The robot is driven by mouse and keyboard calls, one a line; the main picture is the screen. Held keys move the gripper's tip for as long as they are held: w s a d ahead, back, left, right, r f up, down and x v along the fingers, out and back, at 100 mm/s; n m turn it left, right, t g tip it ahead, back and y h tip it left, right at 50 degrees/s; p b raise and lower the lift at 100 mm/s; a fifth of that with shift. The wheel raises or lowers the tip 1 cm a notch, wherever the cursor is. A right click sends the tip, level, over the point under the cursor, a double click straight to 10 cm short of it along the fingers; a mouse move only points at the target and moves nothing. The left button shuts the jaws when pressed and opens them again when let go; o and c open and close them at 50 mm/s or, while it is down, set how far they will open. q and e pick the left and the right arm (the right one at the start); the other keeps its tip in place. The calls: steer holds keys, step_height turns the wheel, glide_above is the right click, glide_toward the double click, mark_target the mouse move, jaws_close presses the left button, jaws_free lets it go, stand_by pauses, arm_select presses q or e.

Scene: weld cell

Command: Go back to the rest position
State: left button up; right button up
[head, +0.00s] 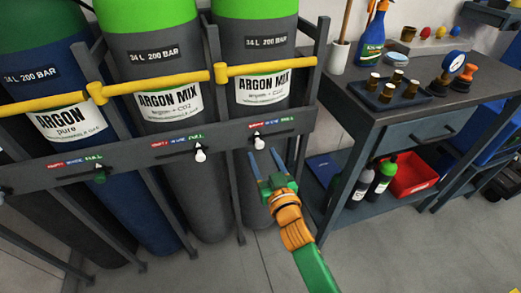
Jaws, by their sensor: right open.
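My right gripper (267,170) is open and empty. Its two blue-grey fingers point up in front of the right-hand cylinder, just below the rack's grey front rail. The orange wrist and green arm come in from the bottom right. A white slider knob (259,143) on the rail sits a little above the fingertips; I see no contact. Another white knob (201,155) is on the middle slider and a green knob (100,177) on the left one. My left gripper is not in view.
Gas cylinders (160,70) stand in the rack (130,168) behind yellow bars (266,67). A red bin (412,174) is below. Floor in front is clear.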

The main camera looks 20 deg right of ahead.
steer(key=s, duration=0.4)
steer(key=shift+s, duration=0.1)
steer(key=s+f+n+g, duration=0.1)
steer(key=s+f+g, duration=0.25)
steer(key=f, duration=1.15)
steer(key=s+d+f+n+g, duration=0.15)
steer(key=s+f+g, duration=0.85)
steer(key=s+f, duration=1.1)
steer(key=s+d+f+g, duration=0.2)
steer(key=s+f, duration=0.1)
steer(key=s, duration=0.4)
steer(key=s+d+f+g, duration=0.2)
steer(key=s+d+f, duration=0.1)
steer(key=s, duration=0.3)
step_height(320, 180, up, 19)
steer(key=p, duration=1.8)
steer(key=shift+w+a+f+h, duration=0.15)
steer(key=shift+w+a+h, duration=0.1)
steer(key=shift+a+h, duration=0.1)
